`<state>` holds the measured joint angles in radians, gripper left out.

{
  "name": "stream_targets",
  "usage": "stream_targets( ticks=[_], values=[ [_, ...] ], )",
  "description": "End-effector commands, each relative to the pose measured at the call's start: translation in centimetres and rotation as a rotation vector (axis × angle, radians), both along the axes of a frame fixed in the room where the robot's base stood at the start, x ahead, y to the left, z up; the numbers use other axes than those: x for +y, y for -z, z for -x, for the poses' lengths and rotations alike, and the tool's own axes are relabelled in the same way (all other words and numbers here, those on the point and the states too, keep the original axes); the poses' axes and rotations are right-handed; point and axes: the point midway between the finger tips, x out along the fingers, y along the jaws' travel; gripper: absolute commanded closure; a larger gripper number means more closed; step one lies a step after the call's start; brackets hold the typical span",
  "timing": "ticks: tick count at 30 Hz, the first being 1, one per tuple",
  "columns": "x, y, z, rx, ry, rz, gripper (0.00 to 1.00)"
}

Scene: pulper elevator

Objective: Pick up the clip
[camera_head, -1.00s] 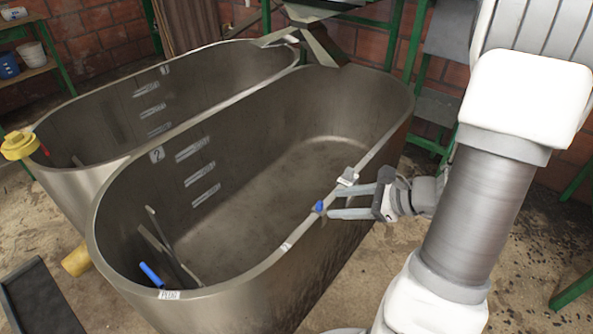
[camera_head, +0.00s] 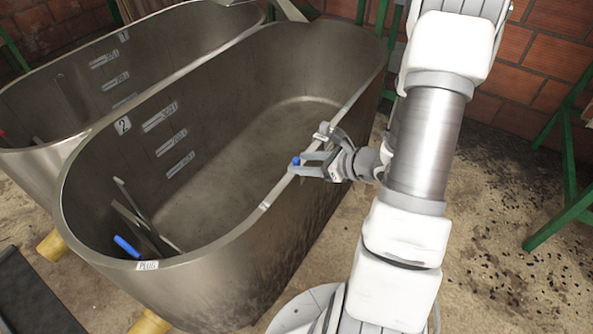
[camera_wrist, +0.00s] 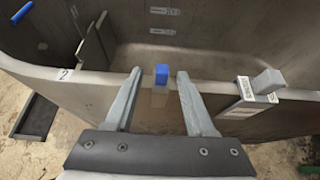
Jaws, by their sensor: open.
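A small clip with a blue top (camera_head: 296,161) sits on the near rim of the front metal tank (camera_head: 240,262). In the wrist view the blue clip (camera_wrist: 162,75) stands upright on the rim, with a paler lower part. My gripper (camera_head: 300,164) is open at the rim, its fingers pointing across it. In the wrist view my gripper (camera_wrist: 160,76) has one finger on each side of the blue clip, with a gap on both sides. Nothing is held.
A grey labelled bracket (camera_wrist: 255,92) sits on the rim to the right of my fingers. A second tank (camera_head: 40,110) stands behind. A blue-handled rod (camera_head: 126,246) leans inside the front tank. A green stand (camera_head: 570,190) is at right, with open floor before it.

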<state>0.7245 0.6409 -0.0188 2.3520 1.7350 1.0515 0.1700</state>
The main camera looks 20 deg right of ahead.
Motion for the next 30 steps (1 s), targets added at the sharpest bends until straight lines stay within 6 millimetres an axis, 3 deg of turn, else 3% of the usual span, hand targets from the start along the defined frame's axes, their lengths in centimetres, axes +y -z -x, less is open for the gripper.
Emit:
stream_targets(
  ticks=[15, 23, 30],
  values=[
    [2.6, 2.6, -4.2, 0.000, -0.002, 0.000, 0.45],
    [2.7, 2.6, -4.4, 0.000, 0.000, 0.000, 0.45],
    [2.6, 2.6, -4.4, 0.000, 0.000, 0.001, 0.88]
  ],
)
